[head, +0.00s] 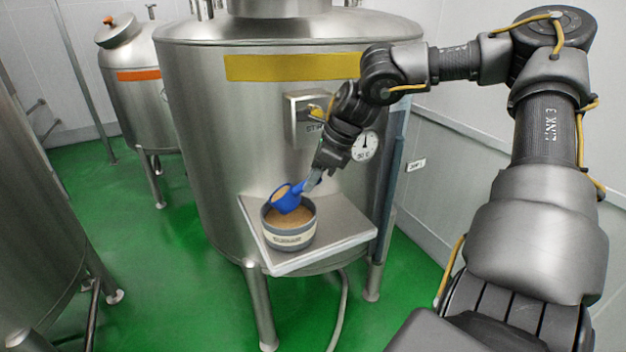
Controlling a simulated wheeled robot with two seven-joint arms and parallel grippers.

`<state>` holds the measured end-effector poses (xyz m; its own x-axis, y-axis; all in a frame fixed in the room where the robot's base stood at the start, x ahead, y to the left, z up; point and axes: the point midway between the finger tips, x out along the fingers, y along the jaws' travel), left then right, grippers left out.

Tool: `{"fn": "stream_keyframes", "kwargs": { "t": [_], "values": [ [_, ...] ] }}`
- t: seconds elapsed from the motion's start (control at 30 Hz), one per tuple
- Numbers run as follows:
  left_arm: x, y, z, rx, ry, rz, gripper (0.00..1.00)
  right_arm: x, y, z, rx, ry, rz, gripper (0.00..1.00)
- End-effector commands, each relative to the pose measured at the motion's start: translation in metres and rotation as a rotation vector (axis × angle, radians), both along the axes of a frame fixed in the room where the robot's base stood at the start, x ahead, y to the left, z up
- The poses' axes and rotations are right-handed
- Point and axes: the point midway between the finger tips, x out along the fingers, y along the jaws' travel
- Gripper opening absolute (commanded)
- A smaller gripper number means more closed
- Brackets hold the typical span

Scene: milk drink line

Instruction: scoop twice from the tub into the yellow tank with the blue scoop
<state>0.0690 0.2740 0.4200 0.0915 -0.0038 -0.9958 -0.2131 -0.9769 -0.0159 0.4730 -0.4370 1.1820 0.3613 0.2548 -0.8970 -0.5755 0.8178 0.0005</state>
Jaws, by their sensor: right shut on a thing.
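The steel tank with the yellow band (290,67) stands in the middle of the head view. A shelf (338,232) on its front bears a grey tub (289,237) filled with brown powder. The blue scoop (288,201) is at the tub's opening, tilted, with brown powder showing in its bowl. I cannot tell whether its underside touches the powder in the tub. My right gripper (314,177) is shut on the scoop's handle, above and to the right of the tub. My left gripper is not in view.
A tank with an orange band (138,75) stands behind at left. Another steel tank (35,220) fills the left edge. The green floor is open between them.

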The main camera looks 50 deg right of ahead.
Motion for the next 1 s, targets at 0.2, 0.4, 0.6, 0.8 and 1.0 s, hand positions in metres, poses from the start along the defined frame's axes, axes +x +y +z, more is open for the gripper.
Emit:
{"fn": "stream_keyframes", "kwargs": {
  "t": [0.2,0.4,0.6,0.8,1.0],
  "values": [
    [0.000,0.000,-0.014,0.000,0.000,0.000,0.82,0.000,0.000,0.005,0.070,-0.098,0.000,0.00],
    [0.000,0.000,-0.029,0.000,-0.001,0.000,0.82,0.000,0.000,0.017,0.151,-0.214,0.000,0.00],
    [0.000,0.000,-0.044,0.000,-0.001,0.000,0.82,0.000,0.000,0.024,0.204,-0.293,0.001,0.00],
    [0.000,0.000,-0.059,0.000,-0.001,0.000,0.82,0.000,0.000,0.030,0.247,-0.354,0.001,0.00],
    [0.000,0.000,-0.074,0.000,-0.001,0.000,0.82,0.000,0.000,0.034,0.275,-0.393,-0.001,0.00]
  ]
}}
